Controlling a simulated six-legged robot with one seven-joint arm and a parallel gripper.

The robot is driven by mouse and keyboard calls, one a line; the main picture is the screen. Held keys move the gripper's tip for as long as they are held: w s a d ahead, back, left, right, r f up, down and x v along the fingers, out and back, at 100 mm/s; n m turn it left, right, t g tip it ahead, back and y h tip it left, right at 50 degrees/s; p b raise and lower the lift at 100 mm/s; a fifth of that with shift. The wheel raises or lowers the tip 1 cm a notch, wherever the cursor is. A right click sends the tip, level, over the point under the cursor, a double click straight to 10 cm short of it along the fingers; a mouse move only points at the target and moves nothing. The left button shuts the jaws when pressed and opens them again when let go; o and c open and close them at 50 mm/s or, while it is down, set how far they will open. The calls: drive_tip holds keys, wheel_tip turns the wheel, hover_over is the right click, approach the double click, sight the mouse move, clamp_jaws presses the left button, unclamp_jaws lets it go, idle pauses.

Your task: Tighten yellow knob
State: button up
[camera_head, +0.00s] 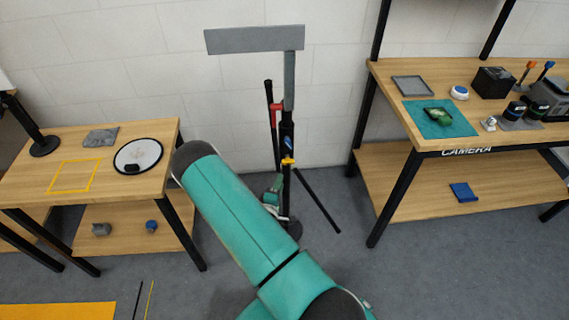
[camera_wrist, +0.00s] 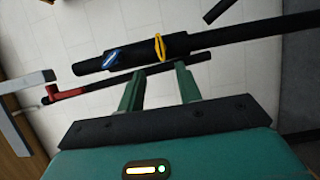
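The yellow knob (camera_head: 288,161) sits on the black upright column (camera_head: 287,135) of a stand in the middle of the head view. In the wrist view the yellow knob (camera_wrist: 160,47) is a thin loop across the column, just beyond my fingertips. My gripper (camera_wrist: 158,73) is open, its two teal fingers apart, with no object seen between them. The knob lies roughly in line with the gap. I cannot tell whether a finger touches the column. In the head view my arm hides part of my gripper (camera_head: 274,187), which is low beside the column.
A blue knob (camera_head: 288,143) is just above the yellow one. A black rod with a red clamp (camera_head: 275,107) runs beside the column; a grey plate (camera_head: 254,39) tops the stand. Wooden tables (camera_head: 80,192) and (camera_head: 400,102) stand either side. A leg (camera_head: 316,201) slopes right.

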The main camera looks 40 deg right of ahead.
sight(288, 161)
drive_tip(key=x, duration=1.2)
drive_tip(key=shift+r, duration=0.1)
drive_tip(key=shift+c, duration=0.2)
clamp_jaws()
